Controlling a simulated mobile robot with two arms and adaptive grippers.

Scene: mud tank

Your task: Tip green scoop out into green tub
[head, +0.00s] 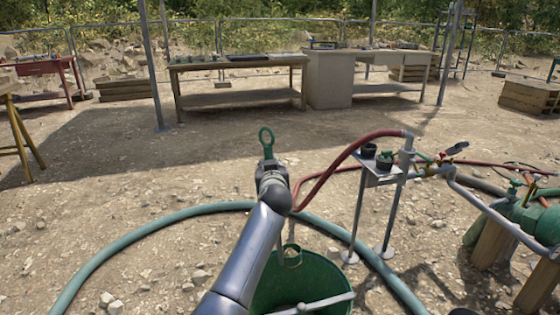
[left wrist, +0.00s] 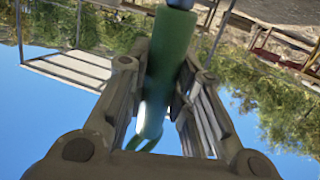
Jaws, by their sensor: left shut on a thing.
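My left gripper (head: 268,166) is shut on the green scoop (head: 266,140), with the handle's ring end sticking up above the jaws in the head view. In the left wrist view the green handle (left wrist: 168,70) runs between the two fingers, with a loop at its lower end. The scoop's bowl and whatever it holds are hidden. The green tub (head: 325,277) stands on the ground at the bottom of the head view, nearer than the gripper and partly covered by my arm. Its contents cannot be made out. My right gripper is not in view.
A grey bar (head: 315,305) crosses the tub. A green hose (head: 130,241) curves around it on the ground. To the right stand a small stand (head: 383,180) with dark pots, a red hose (head: 325,178) and pipework. Work tables (head: 240,95) stand far behind, beyond open gravel.

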